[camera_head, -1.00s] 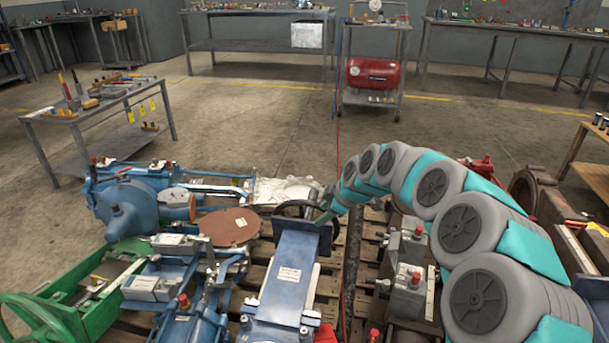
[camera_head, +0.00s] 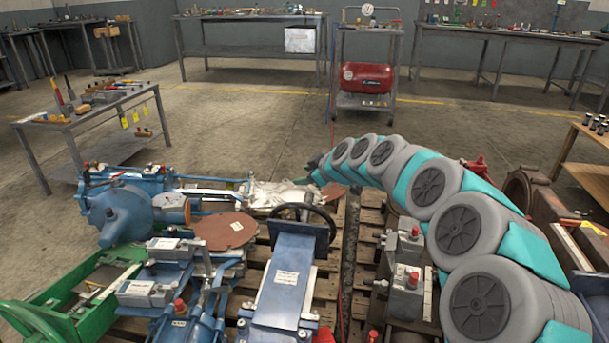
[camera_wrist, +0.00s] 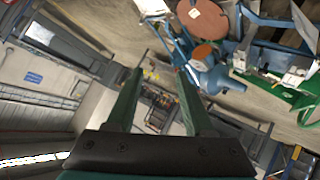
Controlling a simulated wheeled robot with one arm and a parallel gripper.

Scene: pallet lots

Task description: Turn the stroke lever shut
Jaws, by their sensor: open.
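My gripper shows in the wrist view (camera_wrist: 159,72) with its two green fingers apart and nothing between them. In the head view my arm curves from the right, and its end is beyond the blue upright unit (camera_head: 284,280) with the dark handwheel (camera_head: 322,226). The gripper is small and unclear there, near the whitish wrapped piece (camera_head: 285,192). Blue machinery with a rounded housing (camera_head: 122,212) lies at left; it also shows in the wrist view (camera_wrist: 216,78). I cannot tell which part is the stroke lever.
A reddish-brown disc (camera_head: 222,231) and a green frame (camera_head: 75,293) are at left. Grey boxes with red knobs (camera_head: 404,290) stand under my arm. A tool table (camera_head: 95,110) is at back left, and a red tank (camera_head: 366,78) stands behind. The floor between is clear.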

